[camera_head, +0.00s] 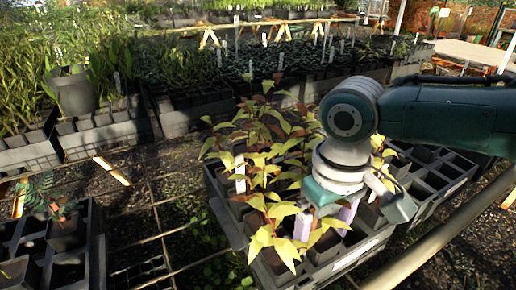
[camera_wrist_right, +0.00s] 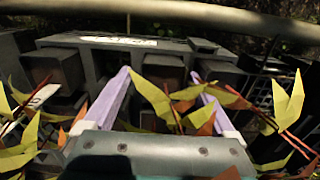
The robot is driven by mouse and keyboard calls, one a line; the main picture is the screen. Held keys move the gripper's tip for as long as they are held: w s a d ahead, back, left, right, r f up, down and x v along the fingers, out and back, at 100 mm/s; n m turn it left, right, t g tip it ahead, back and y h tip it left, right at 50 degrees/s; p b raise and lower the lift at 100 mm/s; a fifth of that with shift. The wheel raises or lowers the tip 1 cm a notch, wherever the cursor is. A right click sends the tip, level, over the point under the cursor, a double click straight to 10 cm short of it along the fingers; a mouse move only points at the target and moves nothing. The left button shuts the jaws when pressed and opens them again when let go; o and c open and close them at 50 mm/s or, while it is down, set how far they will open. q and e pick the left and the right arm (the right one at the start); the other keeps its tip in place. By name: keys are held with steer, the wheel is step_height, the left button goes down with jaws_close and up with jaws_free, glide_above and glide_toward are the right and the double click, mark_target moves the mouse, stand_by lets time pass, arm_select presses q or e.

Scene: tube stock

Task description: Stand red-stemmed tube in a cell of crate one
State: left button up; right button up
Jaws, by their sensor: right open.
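Several red-stemmed plants with yellow-green leaves (camera_head: 283,210) stand in a dark crate (camera_head: 335,266) in the middle of the head view. In the right wrist view the gripper (camera_wrist_right: 160,80) is open, and a red stem with leaves (camera_wrist_right: 165,104) shows between the fingers. The tube below is largely hidden by leaves and the gripper, and I see no grip on it. Which crate is crate one I cannot tell. My left gripper is out of view.
Another crate (camera_head: 97,245) at lower left has several empty cells and a small plant (camera_head: 62,210). Trays of dense plants (camera_head: 180,120) fill the back. A blurred rail (camera_head: 440,238) crosses the lower right.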

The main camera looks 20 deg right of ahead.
step_height(320, 180, up, 9)
steer(key=p, duration=0.2)
steer(key=shift+f+p, duration=0.15)
steer(key=shift+p, duration=0.15)
steer(key=shift+r, duration=0.6)
